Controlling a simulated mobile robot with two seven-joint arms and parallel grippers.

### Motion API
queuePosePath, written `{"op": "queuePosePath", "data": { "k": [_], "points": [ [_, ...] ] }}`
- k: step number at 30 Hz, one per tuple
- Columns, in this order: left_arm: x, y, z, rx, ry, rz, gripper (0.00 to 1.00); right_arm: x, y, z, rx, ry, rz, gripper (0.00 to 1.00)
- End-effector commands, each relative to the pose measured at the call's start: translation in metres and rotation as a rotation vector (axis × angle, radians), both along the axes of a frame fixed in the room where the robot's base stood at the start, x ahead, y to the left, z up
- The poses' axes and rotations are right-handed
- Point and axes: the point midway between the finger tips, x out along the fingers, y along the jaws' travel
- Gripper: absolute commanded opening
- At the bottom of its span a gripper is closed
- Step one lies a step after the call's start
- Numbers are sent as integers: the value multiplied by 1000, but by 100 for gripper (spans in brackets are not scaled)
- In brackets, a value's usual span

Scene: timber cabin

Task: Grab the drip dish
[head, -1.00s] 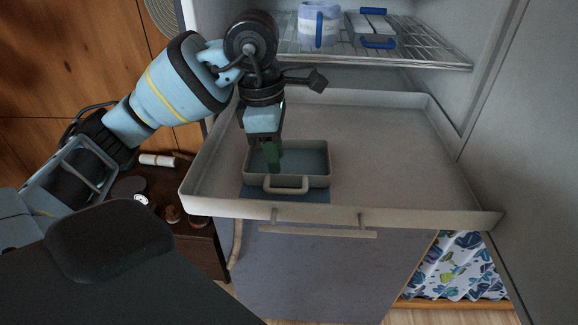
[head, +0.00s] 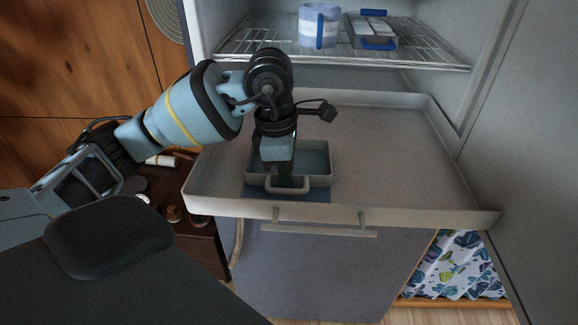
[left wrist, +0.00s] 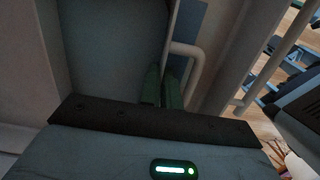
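The drip dish (head: 318,177) is a shallow grey rectangular dish with a looped handle on its front wall. It lies in the wide pull-out tray, on a blue patch. In the left wrist view the dish (left wrist: 110,45) fills the left side and its handle (left wrist: 188,52) shows at upper middle. My left gripper (head: 286,183) points down at the dish's front wall, by the handle. Its green fingertips (left wrist: 163,88) are close together in the left wrist view, beside the front wall and handle. I cannot tell whether they touch or grip it. My right gripper is not in view.
The pull-out tray (head: 400,150) has raised walls and bare room right of the dish. A wire shelf (head: 420,57) above holds a blue-white mug (head: 312,27) and a blue-handled container (head: 372,32). A dark low table (head: 195,235) with small items stands at lower left.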

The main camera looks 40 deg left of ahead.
Motion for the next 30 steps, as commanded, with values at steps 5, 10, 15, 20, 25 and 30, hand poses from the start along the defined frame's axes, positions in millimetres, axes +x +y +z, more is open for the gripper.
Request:
{"op": "queuePosePath", "data": {
  "k": [5, 10, 15, 20, 25, 30],
  "points": [
    [0, 0, 0, 0, 0, 0, 0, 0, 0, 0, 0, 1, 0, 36],
    [0, 0, 1, 0, -1, 0, 0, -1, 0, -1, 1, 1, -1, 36],
    [0, 0, 1, 0, -1, 0, 0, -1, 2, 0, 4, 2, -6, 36],
    [1, 0, 6, -1, -3, 0, 0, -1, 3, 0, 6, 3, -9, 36],
    [1, 0, 16, -1, -3, -1, 0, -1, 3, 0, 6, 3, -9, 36],
    [1, 0, 32, -1, -6, -1, 0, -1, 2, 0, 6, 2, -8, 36]
  ]
}}
